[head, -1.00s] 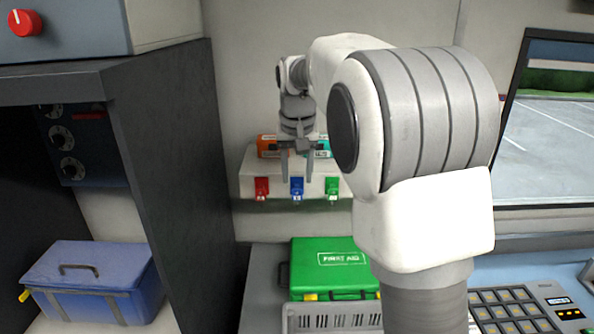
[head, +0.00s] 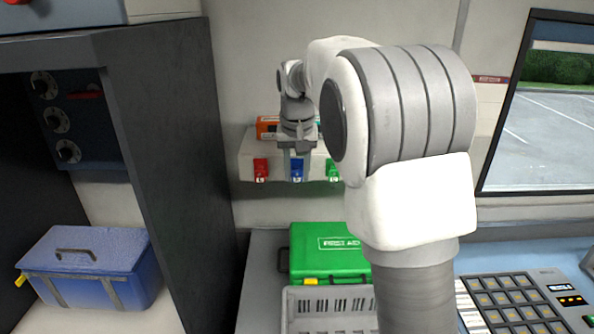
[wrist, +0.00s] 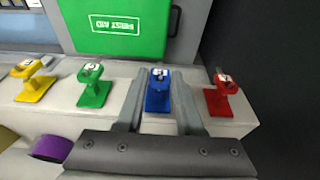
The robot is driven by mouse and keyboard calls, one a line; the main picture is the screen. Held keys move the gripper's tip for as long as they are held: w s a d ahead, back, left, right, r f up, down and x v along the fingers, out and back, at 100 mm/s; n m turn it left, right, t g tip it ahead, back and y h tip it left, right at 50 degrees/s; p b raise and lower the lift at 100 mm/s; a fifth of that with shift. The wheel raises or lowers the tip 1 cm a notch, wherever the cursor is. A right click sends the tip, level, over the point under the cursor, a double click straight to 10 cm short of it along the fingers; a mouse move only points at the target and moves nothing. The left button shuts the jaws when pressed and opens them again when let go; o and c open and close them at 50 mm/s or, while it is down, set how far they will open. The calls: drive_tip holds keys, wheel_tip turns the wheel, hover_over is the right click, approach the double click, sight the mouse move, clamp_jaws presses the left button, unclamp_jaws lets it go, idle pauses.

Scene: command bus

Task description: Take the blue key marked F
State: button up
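The blue key (head: 297,172) hangs at the front edge of a light shelf (head: 247,165), between a red key (head: 261,170) and a green key (head: 333,171). In the wrist view the blue key (wrist: 157,92) stands between my two fingers, red key (wrist: 222,98) to its right, green key (wrist: 93,88) and yellow key (wrist: 36,82) to its left. Their letters are too small to read surely. My gripper (head: 296,160) points down at the blue key; its fingers (wrist: 159,100) are apart, one on each side, with no clear grip on it.
A green first aid case (head: 325,262) lies below the shelf by a grey crate (head: 300,312). A dark cabinet wall (head: 175,150) stands left, with a blue toolbox (head: 85,270) inside. A purple roll (wrist: 48,149) is on the shelf beside my gripper.

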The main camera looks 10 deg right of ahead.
clamp_jaws()
drive_tip(key=shift+r, duration=0.25)
drive_tip(key=shift+s, duration=0.1)
idle(0.4)
drive_tip(key=shift+s+a+b, duration=0.25)
drive_tip(key=shift+s+b, duration=0.25)
drive_tip(key=shift+s, duration=0.6)
drive_tip(key=shift+s, duration=0.2)
drive_tip(key=shift+s+a+r, duration=0.25)
drive_tip(key=shift+s+r, duration=0.5)
drive_tip(key=shift+s, duration=0.25)
drive_tip(key=shift+s+a+r, duration=0.2)
drive_tip(key=shift+s+r, duration=0.55)
drive_tip(key=shift+s, duration=0.2)
